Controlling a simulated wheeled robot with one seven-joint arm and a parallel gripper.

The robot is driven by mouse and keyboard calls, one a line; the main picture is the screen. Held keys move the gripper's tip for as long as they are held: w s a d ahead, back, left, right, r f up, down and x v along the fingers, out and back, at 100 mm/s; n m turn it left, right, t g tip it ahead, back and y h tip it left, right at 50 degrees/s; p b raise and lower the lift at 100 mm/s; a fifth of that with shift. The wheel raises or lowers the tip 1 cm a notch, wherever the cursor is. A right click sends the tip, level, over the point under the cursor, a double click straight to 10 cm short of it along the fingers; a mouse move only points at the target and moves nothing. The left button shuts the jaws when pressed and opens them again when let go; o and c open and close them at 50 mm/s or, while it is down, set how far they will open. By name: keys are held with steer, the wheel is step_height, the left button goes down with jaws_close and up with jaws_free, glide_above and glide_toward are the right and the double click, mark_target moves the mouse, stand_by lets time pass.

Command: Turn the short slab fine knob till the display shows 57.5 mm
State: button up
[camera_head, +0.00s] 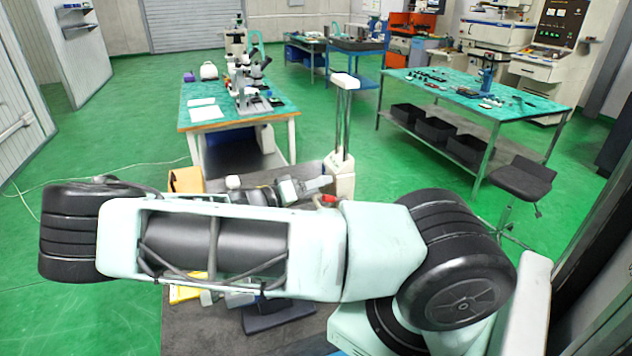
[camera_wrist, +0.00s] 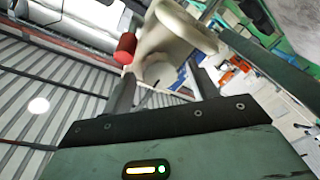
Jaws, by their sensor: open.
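A cream device with a twin-column post (camera_head: 345,125) stands behind my arm in the head view; it looks like a height gauge. Its cream base (camera_head: 341,178) is beside my gripper (camera_head: 320,186). In the wrist view my gripper (camera_wrist: 162,88) is open. A pale rounded knob-like end (camera_wrist: 160,73) of a cream body (camera_wrist: 178,38) shows between or just beyond the fingers; I cannot tell whether they touch it. A red cylinder (camera_wrist: 125,48) is near the left finger and also shows small in the head view (camera_head: 328,199). No display reading is visible.
A grey slab-like surface (camera_head: 225,330) is partly hidden under my arm. A green-topped table (camera_head: 222,117) with microscopes stands behind left, another green-topped table (camera_head: 430,90) behind right. A black stool (camera_head: 520,178) is at the right. Green floor lies open between the tables.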

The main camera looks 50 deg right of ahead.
steer(key=c, duration=1)
steer(key=n+y, duration=0.1)
steer(key=n, duration=0.5)
steer(key=shift+d, duration=0.1)
steer(key=n+y+p, duration=0.1)
steer(key=n, duration=0.4)
steer(key=shift+w+n+g, duration=0.1)
steer(key=shift+n+g, duration=0.2)
steer(key=shift+n, duration=0.1)
steer(key=o, duration=1)
